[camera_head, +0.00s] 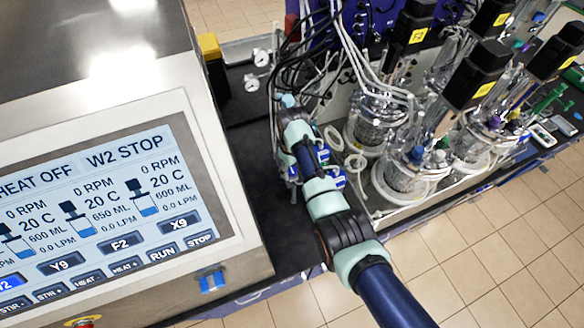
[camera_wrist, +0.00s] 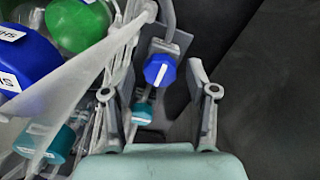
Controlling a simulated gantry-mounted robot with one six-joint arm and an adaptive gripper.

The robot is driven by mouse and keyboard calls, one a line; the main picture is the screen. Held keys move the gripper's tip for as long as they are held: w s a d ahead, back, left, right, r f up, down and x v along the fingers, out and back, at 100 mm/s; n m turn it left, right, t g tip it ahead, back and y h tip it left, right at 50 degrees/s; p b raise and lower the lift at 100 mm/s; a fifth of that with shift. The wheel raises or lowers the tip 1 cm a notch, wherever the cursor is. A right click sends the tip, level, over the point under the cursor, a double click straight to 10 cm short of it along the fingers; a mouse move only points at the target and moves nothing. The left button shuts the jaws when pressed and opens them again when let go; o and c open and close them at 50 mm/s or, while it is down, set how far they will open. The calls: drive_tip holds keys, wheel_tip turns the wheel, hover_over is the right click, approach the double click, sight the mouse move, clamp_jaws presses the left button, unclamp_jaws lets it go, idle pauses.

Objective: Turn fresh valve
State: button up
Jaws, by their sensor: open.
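In the wrist view a blue valve knob (camera_wrist: 160,71) with a white pointer line sits on a grey mount, in the gap between my gripper's fingers. My gripper (camera_wrist: 155,78) is open, one finger on each side of the knob; I see no clear contact. A teal valve knob (camera_wrist: 142,113) lies below it, also between the fingers. Another teal knob (camera_wrist: 44,142) is at lower left. No name is readable on these knobs, so I cannot tell which is the fresh valve. In the head view my arm covers most of this area, and the fingertips are not clear.
Large blue (camera_wrist: 28,55) and green (camera_wrist: 78,24) caps and pale tubing crowd the left finger. Glass bioreactor vessels (camera_head: 405,175) with black motors stand right of my arm. The control panel (camera_head: 100,215) reads "W2 STOP". Dark bare surface (camera_wrist: 270,80) lies right of the fingers.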

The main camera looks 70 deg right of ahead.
clamp_jaws()
idle(0.4)
drive_tip(key=m+p, duration=0.1)
drive_tip(key=m, duration=0.3)
drive_tip(key=shift+r+p, duration=0.1)
drive_tip(key=shift+p, duration=0.2)
drive_tip(key=m+p, duration=0.1)
drive_tip(key=m, duration=1.2)
drive_tip(key=shift+w+m+p, duration=0.1)
drive_tip(key=shift+m+p, duration=0.3)
